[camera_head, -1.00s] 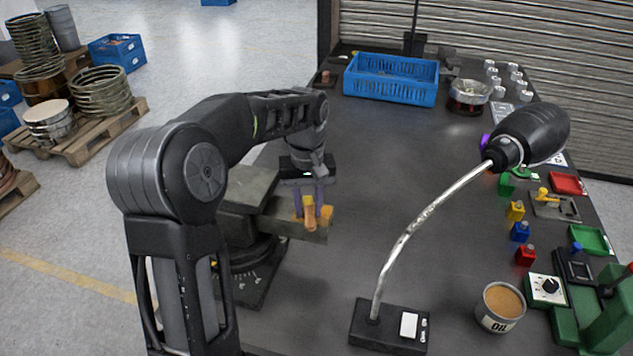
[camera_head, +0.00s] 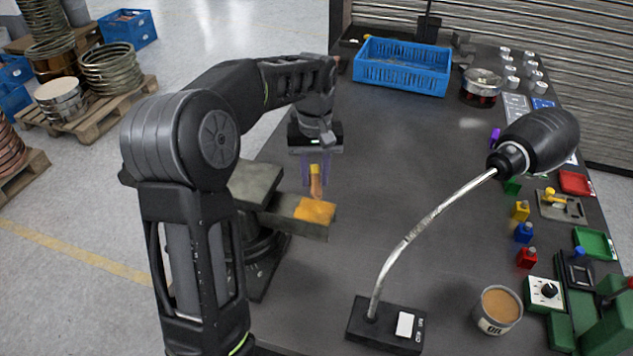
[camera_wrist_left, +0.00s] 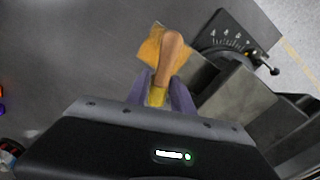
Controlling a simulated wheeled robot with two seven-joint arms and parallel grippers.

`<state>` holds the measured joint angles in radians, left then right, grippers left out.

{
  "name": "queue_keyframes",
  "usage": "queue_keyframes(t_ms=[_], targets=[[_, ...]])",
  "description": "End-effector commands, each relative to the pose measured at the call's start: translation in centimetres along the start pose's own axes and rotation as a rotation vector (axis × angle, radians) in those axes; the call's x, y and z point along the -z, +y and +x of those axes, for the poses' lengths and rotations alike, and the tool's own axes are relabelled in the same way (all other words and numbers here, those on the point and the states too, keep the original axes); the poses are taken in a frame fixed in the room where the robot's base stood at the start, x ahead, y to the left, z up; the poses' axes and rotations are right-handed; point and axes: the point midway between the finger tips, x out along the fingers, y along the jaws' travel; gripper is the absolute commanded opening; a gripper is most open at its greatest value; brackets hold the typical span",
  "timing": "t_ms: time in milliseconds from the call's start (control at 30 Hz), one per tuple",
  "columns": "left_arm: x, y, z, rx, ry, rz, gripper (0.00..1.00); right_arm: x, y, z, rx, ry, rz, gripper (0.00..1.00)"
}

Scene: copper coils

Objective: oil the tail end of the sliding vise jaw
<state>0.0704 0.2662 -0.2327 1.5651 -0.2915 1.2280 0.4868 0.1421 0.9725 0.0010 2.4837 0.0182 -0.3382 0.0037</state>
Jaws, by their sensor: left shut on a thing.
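The vise (camera_head: 258,222) stands at the left of the bench, its jaw bar pointing right. The tail end of the bar carries a yellow-orange patch (camera_head: 315,210) on its top, which also shows in the left wrist view (camera_wrist_left: 150,46). My left gripper (camera_head: 315,178) is shut on a small brush-like tool (camera_head: 316,188) with a wooden part and a yellow part; the tool also shows in the left wrist view (camera_wrist_left: 171,52). The gripper is just behind the tail end, and the tool appears apart from it. An OIL can (camera_head: 497,308) with brown contents stands front right. My right gripper is out of view.
A lamp (camera_head: 430,215) with a black base and head rises at the centre right. Small coloured bottles and trays line the right edge. The bench middle is clear.

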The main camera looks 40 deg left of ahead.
Motion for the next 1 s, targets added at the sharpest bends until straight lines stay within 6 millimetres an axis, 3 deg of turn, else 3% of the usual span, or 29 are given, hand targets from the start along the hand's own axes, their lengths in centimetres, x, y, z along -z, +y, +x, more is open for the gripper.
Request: queue_keyframes(t_ms=[33,300,1000], targets=[[0.0,-0.1,-0.9,-0.001,0.001,0.0,0.0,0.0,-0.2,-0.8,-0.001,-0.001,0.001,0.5],[-0.2,-0.5,-2.7,-0.001,0.001,0.001,0.0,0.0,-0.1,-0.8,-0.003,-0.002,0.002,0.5],[-0.2,-0.6,-2.9,-0.001,0.001,0.002,0.0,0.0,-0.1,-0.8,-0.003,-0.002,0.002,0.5]])
